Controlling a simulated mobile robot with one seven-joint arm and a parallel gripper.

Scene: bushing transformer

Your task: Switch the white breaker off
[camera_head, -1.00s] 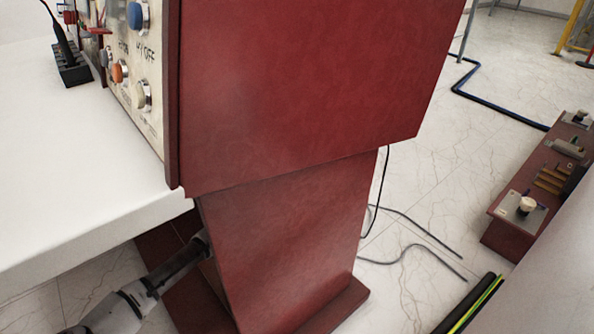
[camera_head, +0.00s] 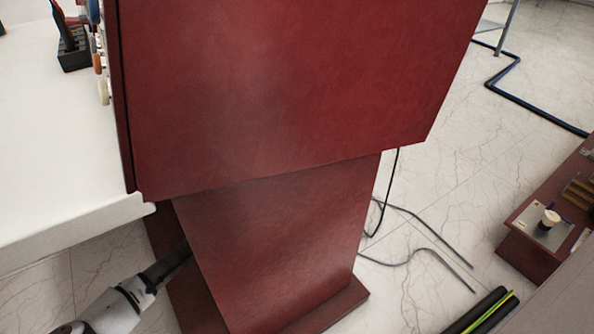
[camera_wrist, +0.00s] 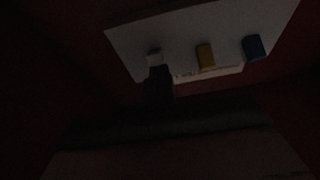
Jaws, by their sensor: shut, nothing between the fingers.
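The wrist view is very dark. A pale panel (camera_wrist: 185,30) carries a row of small breakers: a white breaker (camera_wrist: 154,54) at the left, a yellow one (camera_wrist: 205,55) in the middle and a blue one (camera_wrist: 253,47) at the right. My gripper (camera_wrist: 159,73) is shut and empty, its dark tips right at the lower edge of the white breaker, partly covering it. I cannot tell whether they touch, or which way the breaker is set. In the head view the red cabinet hides my gripper and the breakers.
The red cabinet (camera_head: 270,100) stands on a red pedestal (camera_head: 270,240) in front of me. A white table (camera_head: 60,150) is at the left. Grey cables (camera_head: 410,250) lie on the floor, and a red box (camera_head: 540,240) stands at the right.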

